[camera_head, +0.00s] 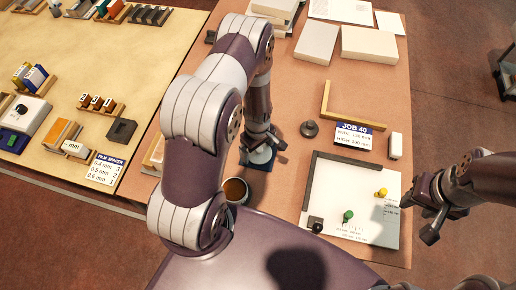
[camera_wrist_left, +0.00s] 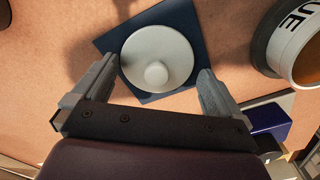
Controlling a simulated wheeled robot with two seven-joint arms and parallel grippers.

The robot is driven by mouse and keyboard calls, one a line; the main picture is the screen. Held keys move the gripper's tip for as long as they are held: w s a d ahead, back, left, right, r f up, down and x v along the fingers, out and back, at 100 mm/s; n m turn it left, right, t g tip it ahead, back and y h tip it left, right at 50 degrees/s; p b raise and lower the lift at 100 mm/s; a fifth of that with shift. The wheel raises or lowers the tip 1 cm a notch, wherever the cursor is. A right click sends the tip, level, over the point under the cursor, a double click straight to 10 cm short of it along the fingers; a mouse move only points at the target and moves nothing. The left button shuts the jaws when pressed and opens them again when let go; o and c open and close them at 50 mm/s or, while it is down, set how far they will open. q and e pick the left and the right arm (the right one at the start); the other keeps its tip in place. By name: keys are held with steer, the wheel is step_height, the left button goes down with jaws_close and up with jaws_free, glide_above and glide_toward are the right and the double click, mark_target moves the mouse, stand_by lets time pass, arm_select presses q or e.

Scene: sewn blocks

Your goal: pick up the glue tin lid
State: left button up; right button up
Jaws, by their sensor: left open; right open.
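The glue tin lid (camera_wrist_left: 157,52) is a pale round disc with a central knob, lying on a dark blue square (camera_wrist_left: 112,41). In the head view the lid (camera_head: 261,156) is partly hidden under my left gripper (camera_head: 262,143). In the left wrist view my left gripper (camera_wrist_left: 157,70) is open, one finger on either side of the lid; I cannot tell whether they touch it. The glue tin (camera_wrist_left: 301,48), open with brown contents, stands to the right there; in the head view the tin (camera_head: 236,190) is lower left of the lid. My right gripper (camera_head: 426,225) is open and empty.
A white board (camera_head: 335,200) with dark edge strips carries a green knob (camera_head: 348,216) and a yellow knob (camera_head: 381,192). A "JOB 40" card (camera_head: 354,135) and a dark round weight (camera_head: 310,128) stand behind. My left arm hides part of the table.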

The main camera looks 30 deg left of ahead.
arm_select(q)
steer(key=shift+w+d+f, duration=0.1)
steer(key=shift+w+f, duration=0.05)
steer(key=shift+w, duration=0.05)
steer(key=shift+d, duration=0.15)
steer(key=c, duration=0.8)
steer(key=shift+o, duration=0.2)
arm_select(e)
steer(key=shift+w+d, duration=0.1)
steer(key=shift+d, duration=0.1)
steer(key=shift+f, duration=0.15)
